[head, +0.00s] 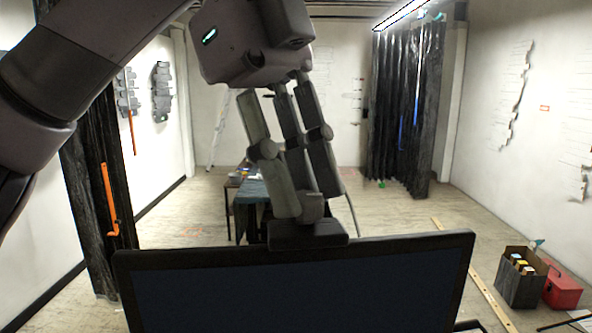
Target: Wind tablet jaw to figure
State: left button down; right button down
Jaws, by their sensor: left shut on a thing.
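A tablet (300,292) with a dark screen and black frame fills the bottom middle of the head view, its lower part cut off by the picture edge. A dark block (308,236), which looks like the jaw, sits at the middle of its top edge. A small grey knob (312,207) stands on this block. My left gripper (304,205) reaches down from above with its fingers closed around the knob, which they partly hide. No figure or scale can be read on the tablet. My right gripper is not in view.
An orange crank-like handle (109,200) hangs by a dark curtain at left. A table (250,190) stands behind my gripper. A dark box (521,278) and a red case (562,288) stand on the floor at right.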

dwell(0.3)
pick_arm(q)
jog(key=c, duration=1.3)
grip_release()
jog(key=shift+w+a+r, duration=0.2)
jog(key=shift+w+r, duration=0.05)
jog(key=shift+r, duration=0.35)
jog(key=shift+w+a, duration=1.25)
jog(key=shift+a, duration=0.3)
jog(key=shift+w+a, duration=1.2)
jog(key=shift+a, duration=0.4)
jog(key=shift+w+a, duration=1.25)
jog(key=shift+a, duration=0.3)
